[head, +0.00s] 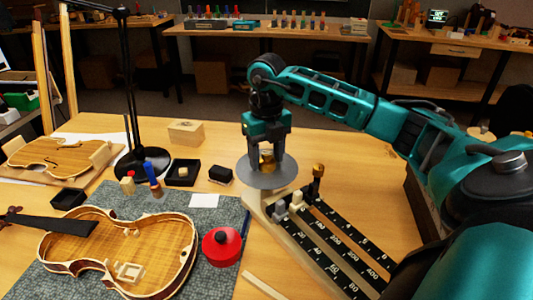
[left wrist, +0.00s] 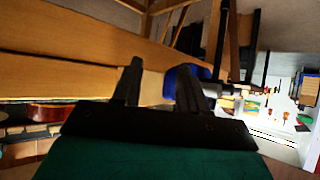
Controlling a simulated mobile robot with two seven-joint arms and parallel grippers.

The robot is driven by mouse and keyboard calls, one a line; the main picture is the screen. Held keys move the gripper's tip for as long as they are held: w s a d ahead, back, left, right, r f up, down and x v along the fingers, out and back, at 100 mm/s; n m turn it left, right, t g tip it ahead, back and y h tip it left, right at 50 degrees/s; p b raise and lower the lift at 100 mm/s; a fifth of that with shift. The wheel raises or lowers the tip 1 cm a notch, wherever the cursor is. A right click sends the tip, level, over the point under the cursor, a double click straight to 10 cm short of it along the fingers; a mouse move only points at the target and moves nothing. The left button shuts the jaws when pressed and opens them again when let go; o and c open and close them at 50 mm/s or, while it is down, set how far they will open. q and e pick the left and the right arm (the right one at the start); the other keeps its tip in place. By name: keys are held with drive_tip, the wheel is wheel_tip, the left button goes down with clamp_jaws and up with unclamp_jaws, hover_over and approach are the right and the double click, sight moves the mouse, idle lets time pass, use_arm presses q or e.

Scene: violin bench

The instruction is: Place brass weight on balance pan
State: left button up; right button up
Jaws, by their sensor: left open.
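The brass weight (head: 266,162) is a small golden piece between the fingers of my right gripper (head: 267,165) in the head view. The fingers point down over the round grey balance pan (head: 285,178) and close around the weight's sides. The weight is at or just above the pan; I cannot tell whether it touches. The balance has black beams with white numbers (head: 322,240) and a brass knob (head: 318,172).
A violin body (head: 120,245) lies on a grey mat at the left. A red round tin (head: 221,247), small black trays (head: 183,172), a wooden box (head: 186,132) and a black lamp stand (head: 130,90) are nearby.

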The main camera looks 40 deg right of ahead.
sight(266, 152)
drive_tip(key=shift+o, duration=1.1)
wheel_tip(266, 152, up, 12)
drive_tip(key=p, duration=0.1)
drive_tip(key=shift+r, duration=0.2)
drive_tip(key=shift+a+f, duration=0.1)
